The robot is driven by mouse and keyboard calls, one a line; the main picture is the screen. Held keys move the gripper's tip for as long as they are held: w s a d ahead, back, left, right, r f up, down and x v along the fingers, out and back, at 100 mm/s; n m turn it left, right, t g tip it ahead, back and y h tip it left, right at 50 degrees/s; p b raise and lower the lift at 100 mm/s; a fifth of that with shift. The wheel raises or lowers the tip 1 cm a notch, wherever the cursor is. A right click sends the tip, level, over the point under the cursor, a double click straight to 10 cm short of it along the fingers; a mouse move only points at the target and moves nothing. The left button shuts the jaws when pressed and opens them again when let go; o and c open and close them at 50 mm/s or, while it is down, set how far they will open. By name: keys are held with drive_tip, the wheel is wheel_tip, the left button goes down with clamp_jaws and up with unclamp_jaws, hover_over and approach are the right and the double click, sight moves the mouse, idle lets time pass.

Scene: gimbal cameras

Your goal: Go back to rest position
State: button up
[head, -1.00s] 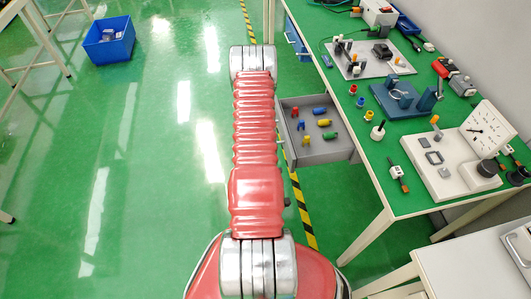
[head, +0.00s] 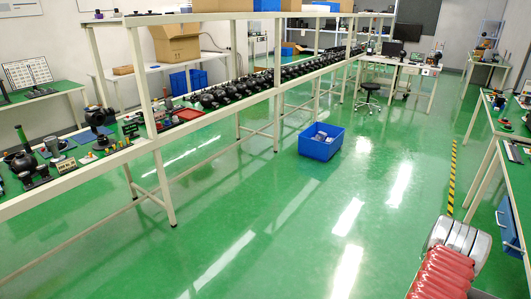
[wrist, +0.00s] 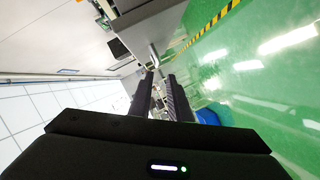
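My gripper (wrist: 160,76) shows in the wrist view as two dark fingers with a gap between them. It is open, and nothing shows between the fingers but the distant room. In the head view my red-sleeved arm rises into the bottom right corner, and the gripper itself is not in that view. The wrist view is rolled, with the green floor on its right side.
A blue bin (head: 321,142) stands on the open floor. A long bench (head: 160,142) with many dark devices runs along the left. Another bench (head: 490,160) is at the right edge, near a yellow-black floor stripe (head: 452,180).

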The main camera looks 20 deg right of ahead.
drive_tip(key=a+f+m+g+y, duration=0.1)
drive_tip(key=a+f+m+y, duration=0.1)
drive_tip(key=a+f+y, duration=0.4)
drive_tip(key=a+f+m+g+y, duration=0.1)
drive_tip(key=a+f+m+y, duration=0.15)
drive_tip(key=f, duration=0.55)
drive_tip(key=w+a+r+n+y, duration=0.1)
drive_tip(key=w+a+r+y, duration=0.1)
drive_tip(key=w+a+r, duration=0.45)
drive_tip(key=w+a+r+g+y, duration=0.1)
drive_tip(key=w+a+r+y, duration=0.15)
drive_tip(key=r, duration=0.65)
drive_tip(key=w+a+r+n+y, duration=0.1)
drive_tip(key=w+a+r+y, duration=0.1)
drive_tip(key=w+a+r, duration=0.4)
drive_tip(key=a+r+n+t, duration=0.2)
drive_tip(key=a+r, duration=0.7)
drive_tip(key=r, duration=0.5)
drive_tip(key=a+r+n+t, duration=0.3)
drive_tip(key=a+r, duration=0.6)
drive_tip(key=r, duration=0.5)
drive_tip(key=shift+r+n, duration=0.2)
drive_tip(key=shift+n, duration=0.55)
